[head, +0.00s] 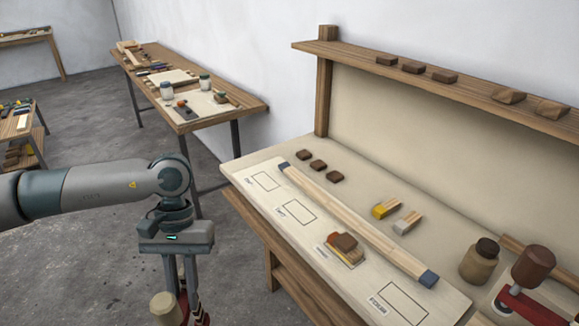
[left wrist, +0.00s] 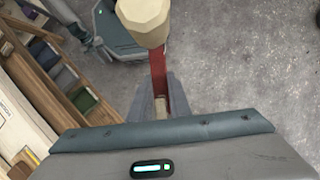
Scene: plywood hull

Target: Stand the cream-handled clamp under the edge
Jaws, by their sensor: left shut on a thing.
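The cream-handled clamp shows its pale faceted handle (head: 165,307) at the bottom of the head view, with a little red metal beside it. In the left wrist view its cream handle (left wrist: 145,18) is at the top and its red bar (left wrist: 159,72) runs down to the fingers. My left gripper (head: 188,300) is shut on this clamp, over the floor to the left of the workbench. The lower part of the clamp is cut off in the head view. The bench's front edge (head: 262,228) is to the right of my gripper. My right gripper is not in view.
On the bench lie a long wooden strip (head: 350,220) with blue ends, a marked board (head: 270,207), small brown blocks (head: 318,165) and a jar (head: 478,262). A red clamp (head: 530,305) with a brown handle is at right. Another table (head: 225,118) stands behind.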

